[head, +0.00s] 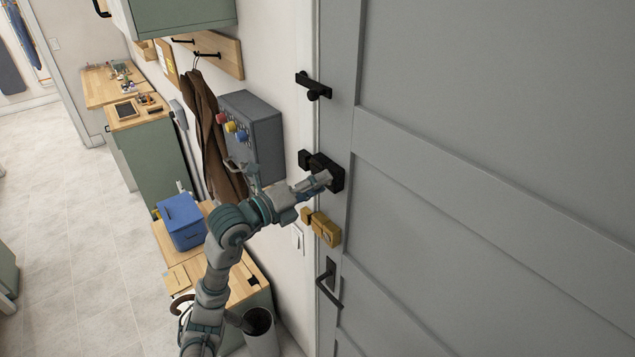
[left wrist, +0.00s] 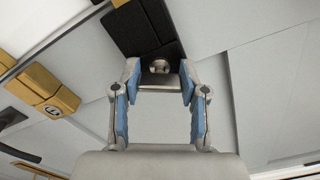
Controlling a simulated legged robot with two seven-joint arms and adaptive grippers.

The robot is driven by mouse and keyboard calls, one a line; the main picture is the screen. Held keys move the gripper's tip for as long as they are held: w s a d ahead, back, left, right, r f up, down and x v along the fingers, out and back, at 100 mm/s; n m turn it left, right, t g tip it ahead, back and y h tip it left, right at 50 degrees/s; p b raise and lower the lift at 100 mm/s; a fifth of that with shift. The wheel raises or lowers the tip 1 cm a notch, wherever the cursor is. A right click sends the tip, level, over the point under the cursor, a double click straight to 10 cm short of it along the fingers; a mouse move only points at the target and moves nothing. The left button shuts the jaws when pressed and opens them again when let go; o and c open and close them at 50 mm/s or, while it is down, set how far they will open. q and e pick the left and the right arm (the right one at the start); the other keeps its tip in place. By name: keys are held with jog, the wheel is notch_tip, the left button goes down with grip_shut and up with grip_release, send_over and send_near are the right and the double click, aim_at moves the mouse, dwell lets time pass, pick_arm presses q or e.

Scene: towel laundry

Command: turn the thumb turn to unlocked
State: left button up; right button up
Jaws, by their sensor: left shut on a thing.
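The black lock body (head: 339,171) is mounted on the grey door (head: 480,190) near its left edge. It also shows at the top of the left wrist view (left wrist: 137,28). The thumb turn (left wrist: 160,66) is a small silver piece on the lock's face, between my fingertips. My left gripper (head: 324,178) reaches the lock from the left. In the left wrist view its blue-padded fingers (left wrist: 160,82) stand on both sides of the thumb turn, shut on it. In the head view the fingers hide the thumb turn, and its exact angle is hard to tell. My right gripper is out of view.
A brass lock (head: 324,229) sits just below, and a black door handle (head: 329,285) lower down. A black latch (head: 313,88) is above. A grey box with coloured knobs (head: 255,135) hangs on the wall left of the door, close to my left arm.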

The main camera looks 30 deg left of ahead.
pick_arm(q)
jog(key=n+p, duration=0.2)
jog(key=n, duration=0.2)
jog(key=shift+a+r+n+p, duration=0.1)
jog(key=shift+r+n+p, duration=0.05)
jog(key=shift+n+p, duration=0.55)
jog(key=shift+p, duration=0.05)
jog(key=shift+f, duration=0.2)
jog(key=o, duration=1.2)
jog(key=shift+c, duration=0.2)
jog(key=shift+w+a+f, duration=0.1)
jog(key=shift+w, duration=0.05)
jog(key=v, duration=1.2)
